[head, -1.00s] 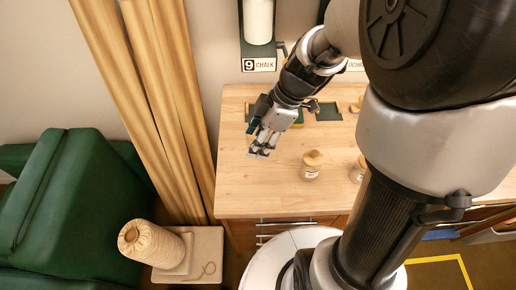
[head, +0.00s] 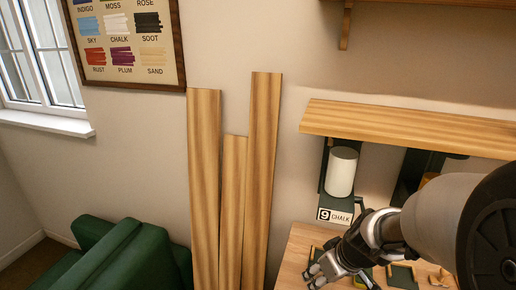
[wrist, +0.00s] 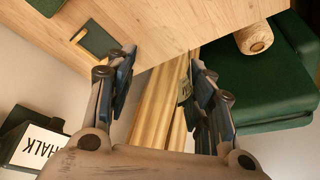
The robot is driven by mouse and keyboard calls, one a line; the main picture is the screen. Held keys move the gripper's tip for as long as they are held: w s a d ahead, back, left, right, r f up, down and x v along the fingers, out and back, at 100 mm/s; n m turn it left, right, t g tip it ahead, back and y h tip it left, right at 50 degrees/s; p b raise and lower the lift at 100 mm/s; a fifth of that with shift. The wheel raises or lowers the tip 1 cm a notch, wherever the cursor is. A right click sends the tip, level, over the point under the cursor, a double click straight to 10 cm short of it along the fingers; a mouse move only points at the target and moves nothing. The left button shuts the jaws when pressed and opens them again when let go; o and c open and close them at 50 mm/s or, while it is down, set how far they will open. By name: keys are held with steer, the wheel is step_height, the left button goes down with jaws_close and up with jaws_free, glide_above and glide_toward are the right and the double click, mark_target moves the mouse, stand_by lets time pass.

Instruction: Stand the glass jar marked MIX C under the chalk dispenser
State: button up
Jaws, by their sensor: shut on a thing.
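The chalk dispenser, a white cylinder (head: 342,172) in a dark green holder, hangs below the shelf in the head view. Its sign (head: 337,216) reads 9 CHALK, and the sign (wrist: 38,147) also shows upside down in the wrist view. A dark square pad (wrist: 94,40) lies bare on the table near it. My gripper (head: 314,280) is over the table's left part, below the sign. In the wrist view my gripper (wrist: 160,92) has its fingers apart, holding something between them that I cannot make out. No MIX C marking is readable.
The wooden table (head: 296,243) is mostly cut off below. Another dispenser holder (head: 412,176) hangs to the right under the shelf (head: 400,122). Tall planks (head: 264,170) lean on the wall at left. A green armchair (head: 115,255) stands beyond them.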

steer(key=shift+w+a+f+m+h, duration=0.2)
steer(key=shift+w+f+m, duration=0.05)
steer(key=shift+w+m, duration=0.25)
steer(key=shift+w+a+f+m+h, duration=0.2)
steer(key=shift+w+m, duration=0.2)
steer(key=shift+m, duration=0.2)
step_height(320, 180, down, 6)
steer(key=s+a+m+h, duration=0.1)
steer(key=s+m, duration=0.1)
steer(key=shift+m, duration=0.3)
steer(key=shift+s+a, duration=0.1)
